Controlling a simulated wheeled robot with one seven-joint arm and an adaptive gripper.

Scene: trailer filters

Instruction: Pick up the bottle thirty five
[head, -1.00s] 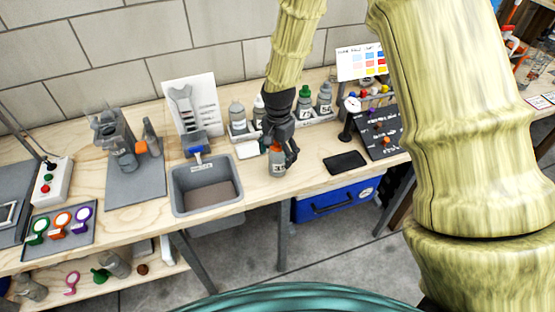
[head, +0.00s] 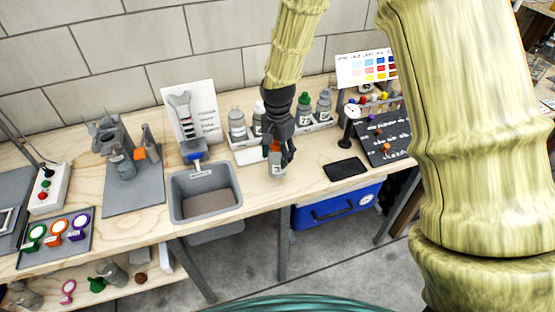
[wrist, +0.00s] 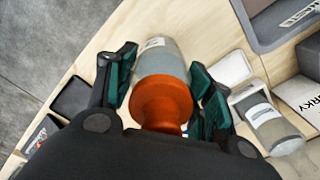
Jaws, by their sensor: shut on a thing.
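A grey bottle with an orange cap and a white label (head: 278,168) is at the front edge of the bench in the head view. Its label is too small to read fully now. My gripper (head: 278,152) comes down from above and is shut on this bottle near its top. In the wrist view the orange-capped bottle (wrist: 161,85) lies between the two green-padded fingers of my gripper (wrist: 163,82). I cannot tell whether its base touches the bench.
A rack with several bottles (head: 316,128) stands behind the gripper. A grey bin (head: 205,212) is to the left. A black flat pad (head: 344,169) and a dark board (head: 385,140) lie to the right. A blue box (head: 337,205) is below the bench.

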